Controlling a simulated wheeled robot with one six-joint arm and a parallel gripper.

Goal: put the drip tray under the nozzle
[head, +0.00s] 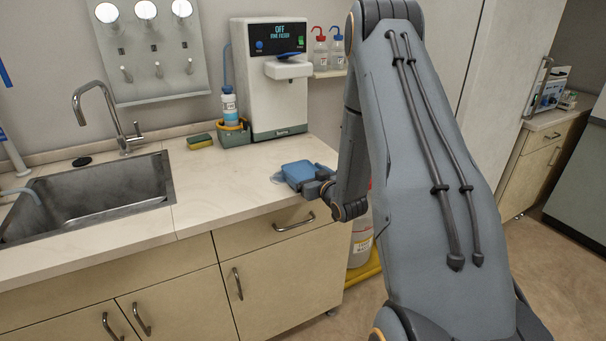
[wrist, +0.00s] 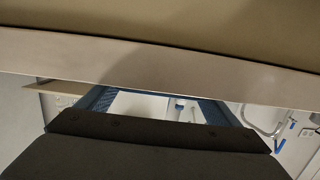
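A blue, boxy piece (head: 298,172) is at the tip of my gripper (head: 313,187), by the counter's front edge; it looks like the drip tray, but I cannot be sure. A pale translucent patch shows at its left side. In the wrist view, blue sides (wrist: 216,113) stand beyond a broad dark part that fills the bottom. My fingertips are not clear, so I cannot tell whether they grip. The white dispenser (head: 257,92) stands at the back of the counter. Its nozzle housing (head: 289,69) juts out above bare counter, right of the blue bottle.
A steel sink (head: 95,197) with a tall tap (head: 103,112) is at the left. A bottle (head: 229,106) in a caddy and a sponge (head: 199,141) stand left of the dispenser. Wash bottles (head: 320,52) sit on a shelf at right. The counter before the dispenser is clear.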

